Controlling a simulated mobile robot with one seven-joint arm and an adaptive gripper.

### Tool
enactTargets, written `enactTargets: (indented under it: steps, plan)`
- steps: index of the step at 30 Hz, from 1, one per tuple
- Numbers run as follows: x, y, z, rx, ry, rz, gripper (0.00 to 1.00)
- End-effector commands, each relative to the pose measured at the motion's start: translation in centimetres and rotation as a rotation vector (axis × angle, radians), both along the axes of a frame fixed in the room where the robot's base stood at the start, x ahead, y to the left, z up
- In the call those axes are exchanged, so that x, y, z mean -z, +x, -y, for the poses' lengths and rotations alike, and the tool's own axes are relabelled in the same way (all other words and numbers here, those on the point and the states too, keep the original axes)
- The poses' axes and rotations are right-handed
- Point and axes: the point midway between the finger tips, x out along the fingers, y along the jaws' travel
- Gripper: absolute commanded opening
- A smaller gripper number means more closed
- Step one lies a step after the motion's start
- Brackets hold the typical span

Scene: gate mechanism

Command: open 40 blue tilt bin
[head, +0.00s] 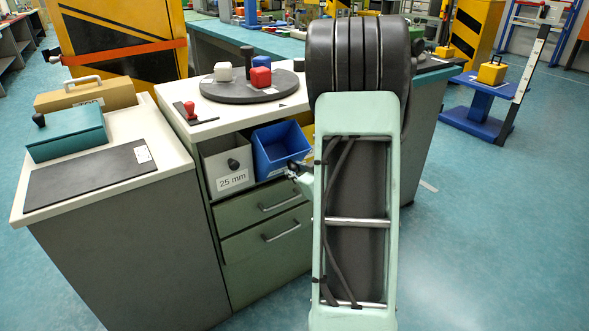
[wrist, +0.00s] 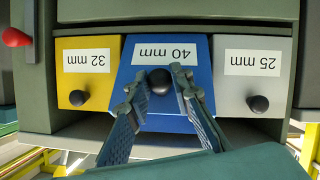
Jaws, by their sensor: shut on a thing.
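The blue 40 mm tilt bin (head: 283,150) sits in the cabinet's bin row in the head view, its inside showing from above. In the wrist view, which is upside down, the blue bin (wrist: 165,108) is in the middle, its front standing out past its neighbours. Its black knob (wrist: 159,82) is between the fingertips of my gripper (wrist: 160,88), which is shut on it. In the head view my gripper (head: 296,171) shows only in part at the bin's front; my arm hides the rest.
A grey 25 mm bin (head: 228,168) and a yellow 32 mm bin (wrist: 88,91) flank the blue one. Two drawers with bar handles (head: 279,201) are below. A round dark turntable (head: 250,89) with coloured blocks is on top. Floor at the right (head: 490,230) is clear.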

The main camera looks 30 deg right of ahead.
Motion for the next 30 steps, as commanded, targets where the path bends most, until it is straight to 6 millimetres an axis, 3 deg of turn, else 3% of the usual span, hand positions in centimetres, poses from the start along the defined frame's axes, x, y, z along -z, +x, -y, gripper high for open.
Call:
enactTargets:
  steps: [1,12,13,18,26,30]
  plan:
    - [0.9,-0.3,-0.3,-0.003,0.005,-0.018,0.00]
    - [1.0,-0.4,-0.4,-0.005,0.005,-0.019,0.00]
    - [1.0,-0.4,-0.4,-0.005,0.005,-0.019,0.21]
    - [0.8,-0.3,-0.3,-0.005,0.004,-0.014,0.38]
    - [0.4,-0.2,-0.2,-0.002,0.001,-0.007,0.38]
    - [-0.1,-1.1,-0.1,0.000,0.001,-0.006,0.38]
